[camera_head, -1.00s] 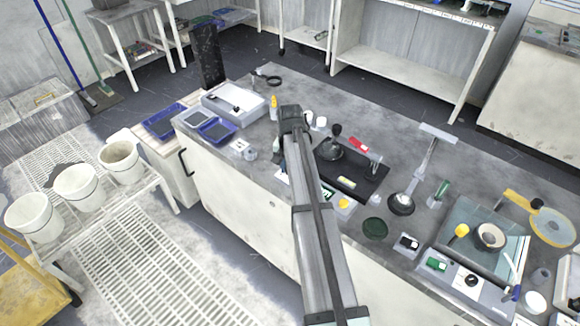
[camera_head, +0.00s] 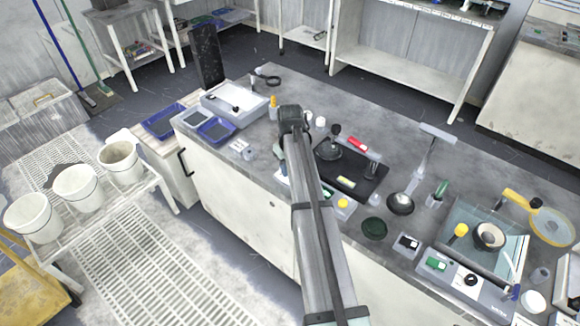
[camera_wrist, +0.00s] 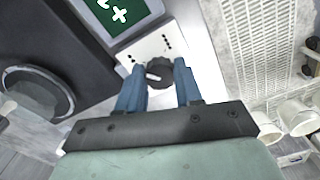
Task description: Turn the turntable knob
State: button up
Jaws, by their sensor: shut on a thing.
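The black turntable knob (camera_wrist: 160,73) sits on a white control panel (camera_wrist: 142,50) beside a green display with white marks (camera_wrist: 122,8). My gripper (camera_wrist: 159,80) has its two blue fingers on either side of the knob and is shut on it. In the head view my arm reaches over the bench and hides the knob and the fingertips. The dark unit with a round part (camera_head: 350,180) stands just right of my arm. Its round part also shows at the left of the wrist view (camera_wrist: 38,92).
A ladle-like black bowl (camera_head: 400,203), a green disc (camera_head: 374,228) and a glass-topped unit (camera_head: 465,228) lie to the right. White buckets (camera_head: 75,188) stand off the bench at left.

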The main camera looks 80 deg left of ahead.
jog(key=shift+n, duration=0.4)
jog(key=o, duration=1)
jog(key=shift+o, duration=0.2)
notch_tip(320, 180, up, 14)
jog(key=shift+f, duration=0.1)
dwell(0.6)
